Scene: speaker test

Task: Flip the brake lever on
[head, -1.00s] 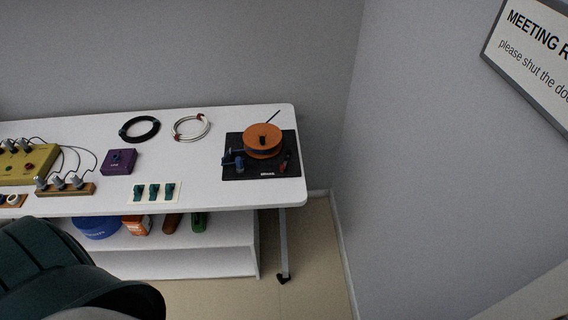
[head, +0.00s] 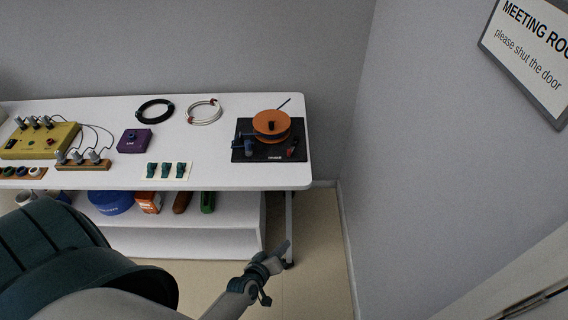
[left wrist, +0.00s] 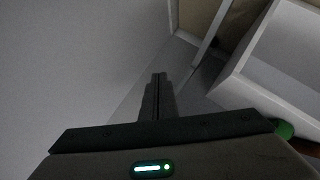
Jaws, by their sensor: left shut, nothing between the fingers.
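A black board (head: 241,154) with an orange reel (head: 266,122) on it stands at the right end of the white table. A small white label, apparently reading BRAKE, is on its front edge. A small dark lever with a red part (head: 292,148) stands at the board's right side, by the label; its position is too small to tell. My left gripper (head: 284,247) is below the table's front right corner, well short of the board. Its fingers are shut and empty, as the left wrist view (left wrist: 158,82) also shows. My right gripper is not in view.
The table (head: 225,179) also holds a purple box (head: 134,141), green switches (head: 166,170), two cable coils and a yellow box (head: 40,141). A lower shelf (head: 200,238) carries several items. A wall (head: 450,190) stands close on the right.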

